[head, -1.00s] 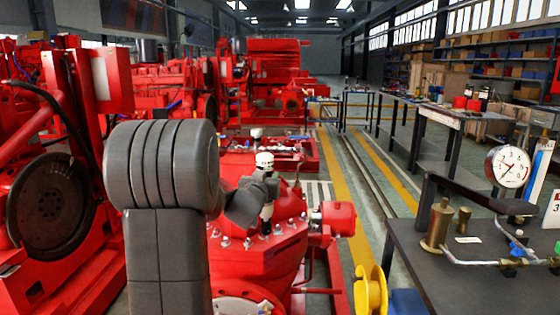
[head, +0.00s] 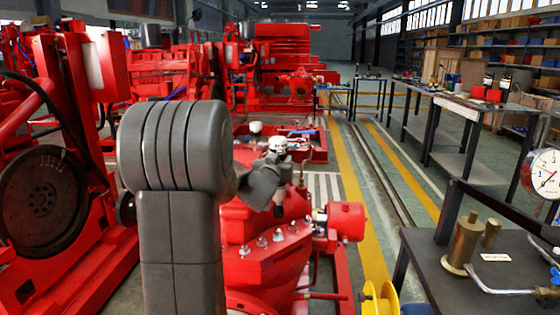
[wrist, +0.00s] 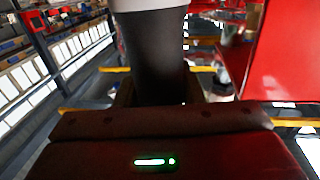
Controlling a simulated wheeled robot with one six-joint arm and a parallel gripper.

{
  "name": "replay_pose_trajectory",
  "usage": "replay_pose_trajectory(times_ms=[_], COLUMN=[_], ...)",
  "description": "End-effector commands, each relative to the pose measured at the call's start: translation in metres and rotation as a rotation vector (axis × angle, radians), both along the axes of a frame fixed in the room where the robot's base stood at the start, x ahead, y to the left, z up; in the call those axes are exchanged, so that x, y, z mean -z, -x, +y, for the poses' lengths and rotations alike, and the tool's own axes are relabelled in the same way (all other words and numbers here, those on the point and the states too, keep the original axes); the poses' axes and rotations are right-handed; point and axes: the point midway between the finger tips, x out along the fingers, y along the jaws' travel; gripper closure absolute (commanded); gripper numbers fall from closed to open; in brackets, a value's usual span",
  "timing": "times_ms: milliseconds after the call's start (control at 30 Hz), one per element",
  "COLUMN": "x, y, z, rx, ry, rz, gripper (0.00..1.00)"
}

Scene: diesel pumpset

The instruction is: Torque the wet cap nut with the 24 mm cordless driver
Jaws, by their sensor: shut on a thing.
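My gripper (head: 264,182), at the end of my grey arm, is shut on the cordless driver (head: 278,145), whose white top shows above the grip and whose dark lower end shows below. The wrist view shows a dark upright cylinder with a pale top, the held driver (wrist: 152,60), close up. The driver appears roughly upright, over or in front of the far part of the red pump casing (head: 262,265). Several silvery nuts (head: 262,242) stand along the casing top. I cannot tell which is the wet cap nut, or whether the driver touches one.
A dark bench (head: 435,285) with brass fittings (head: 464,243) and a pressure gauge (head: 545,172) stands at right. A yellow reel (head: 380,299) lies low in front. A red engine with a dark flywheel (head: 42,200) is at left. The marked aisle (head: 385,195) is clear.

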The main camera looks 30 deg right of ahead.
Motion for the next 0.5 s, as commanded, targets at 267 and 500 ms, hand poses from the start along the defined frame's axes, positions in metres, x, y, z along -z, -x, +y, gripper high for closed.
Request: replay_pose_trajectory(times_ms=[267, 500], x=[0.008, 0.03], y=[0.001, 0.001], z=[0.001, 0.001], rx=[-0.001, -0.001], ry=[0.002, 0.003], rz=[-0.002, -0.002], gripper=[1.0, 1.0])
